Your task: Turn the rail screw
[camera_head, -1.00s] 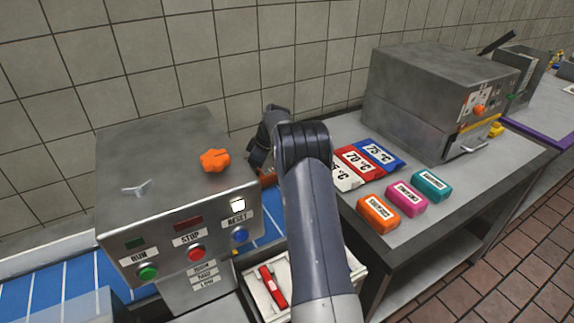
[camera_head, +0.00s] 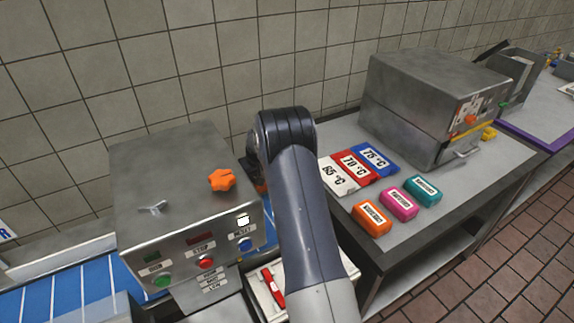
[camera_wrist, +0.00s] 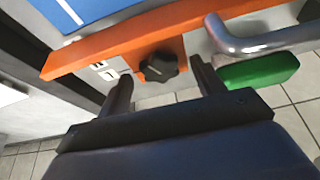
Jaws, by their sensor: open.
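The rail screw (camera_wrist: 159,66) is a black lobed knob on an orange bracket under the orange rail (camera_wrist: 120,46) in the wrist view. My gripper (camera_wrist: 164,78) is open, with its two dark fingers pointing toward the knob. The knob appears in the gap between the fingertips, nearer the left one in the picture; I cannot tell if either touches it. In the head view my arm hides the gripper and the knob.
A metal control box (camera_head: 180,185) with an orange knob (camera_head: 222,180) and buttons stands left of my arm. A curved metal handle (camera_wrist: 250,45) and a green block (camera_wrist: 258,72) sit right of the screw. A side table (camera_head: 440,185) carries cards and coloured blocks.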

